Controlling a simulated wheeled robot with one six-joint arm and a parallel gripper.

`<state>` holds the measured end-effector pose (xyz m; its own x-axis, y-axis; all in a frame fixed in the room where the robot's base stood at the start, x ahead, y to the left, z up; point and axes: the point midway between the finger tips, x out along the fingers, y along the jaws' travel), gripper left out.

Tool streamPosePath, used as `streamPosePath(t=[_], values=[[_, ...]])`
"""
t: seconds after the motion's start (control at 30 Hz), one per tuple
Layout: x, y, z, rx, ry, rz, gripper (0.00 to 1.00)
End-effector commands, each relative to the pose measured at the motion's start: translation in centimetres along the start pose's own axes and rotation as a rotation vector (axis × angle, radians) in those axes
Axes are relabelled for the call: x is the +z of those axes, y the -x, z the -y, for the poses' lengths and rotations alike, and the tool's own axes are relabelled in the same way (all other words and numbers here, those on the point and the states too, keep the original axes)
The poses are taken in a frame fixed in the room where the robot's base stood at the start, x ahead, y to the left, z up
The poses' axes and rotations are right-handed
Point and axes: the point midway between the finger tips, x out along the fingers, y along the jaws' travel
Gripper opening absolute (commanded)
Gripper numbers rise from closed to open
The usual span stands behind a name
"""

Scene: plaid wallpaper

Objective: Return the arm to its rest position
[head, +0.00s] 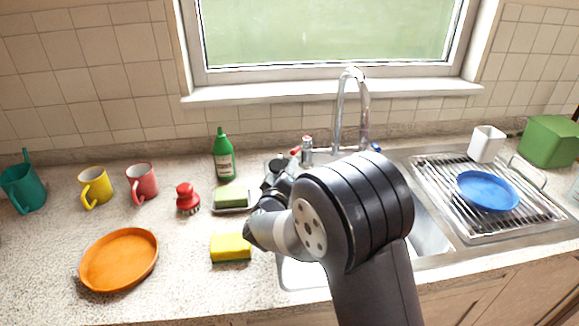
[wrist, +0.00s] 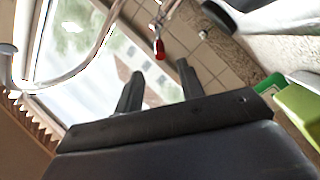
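My arm rises from the bottom of the head view and bends over the sink's left side. My gripper (wrist: 158,76) shows in the wrist view with its two dark fingers apart and nothing between them. The wrist view is tilted, with the window and faucet beyond the fingers. In the head view the gripper end is small and dark, left of the faucet, and partly hidden by my arm.
The faucet (head: 364,110) stands behind my arm. A green bottle (head: 223,158), a green sponge (head: 231,196), a yellow sponge (head: 230,247) and a red brush (head: 187,198) are left. A blue plate (head: 488,191) lies on the right rack. An orange plate (head: 119,260) lies front left.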

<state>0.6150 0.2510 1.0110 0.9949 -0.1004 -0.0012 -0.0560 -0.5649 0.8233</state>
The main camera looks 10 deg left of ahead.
Motion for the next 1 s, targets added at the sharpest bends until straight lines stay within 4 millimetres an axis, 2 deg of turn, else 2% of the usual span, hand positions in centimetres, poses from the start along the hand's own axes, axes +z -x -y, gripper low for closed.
streamPosePath(t=[0.33, 0.47, 1.0], values=[[0.0, 0.1, 0.0, 0.000, 0.000, 0.000, 0.37], [0.0, -0.7, -0.1, 0.000, 0.000, 0.001, 0.37], [0.0, -9.3, -0.1, 0.001, -0.001, 0.001, 0.37]])
